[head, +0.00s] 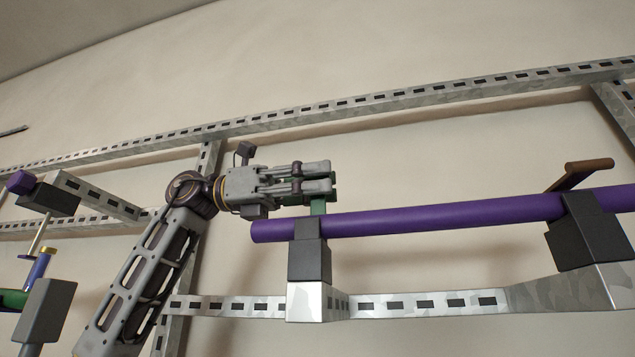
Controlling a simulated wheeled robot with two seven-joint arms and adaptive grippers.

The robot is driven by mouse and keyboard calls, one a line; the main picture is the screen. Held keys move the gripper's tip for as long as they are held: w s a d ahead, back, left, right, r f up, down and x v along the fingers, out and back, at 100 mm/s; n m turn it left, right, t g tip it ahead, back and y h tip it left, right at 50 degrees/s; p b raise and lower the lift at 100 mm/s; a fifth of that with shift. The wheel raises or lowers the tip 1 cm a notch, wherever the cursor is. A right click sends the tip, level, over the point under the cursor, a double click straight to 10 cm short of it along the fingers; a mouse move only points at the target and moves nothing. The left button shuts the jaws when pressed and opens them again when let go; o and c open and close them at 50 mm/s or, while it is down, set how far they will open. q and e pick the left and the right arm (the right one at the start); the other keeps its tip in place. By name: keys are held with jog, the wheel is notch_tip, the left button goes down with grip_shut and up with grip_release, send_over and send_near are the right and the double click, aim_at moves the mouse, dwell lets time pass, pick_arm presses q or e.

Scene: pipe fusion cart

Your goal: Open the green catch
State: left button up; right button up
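The green catch (318,207) stands above the left black clamp (309,257), near the left end of the purple pipe (420,220). My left gripper (331,186) comes in from the left, its fingers level and pointing right, at the top of the catch. The fingers cover much of the catch, and only bits of green show below and beside their tips. The fingers look close together, but whether they grip the catch is hidden. My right gripper is not in view.
A right black clamp (588,232) with a brown lever (582,173) sits around the pipe. Slotted metal rails (400,103) run above and below (420,303). A purple-tipped black block (48,197) and a grey block (45,312) stand at left.

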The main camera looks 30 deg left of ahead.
pick_arm(q)
jog(key=v, duration=1.2)
jog(key=shift+w+f, duration=0.1)
dwell(0.6)
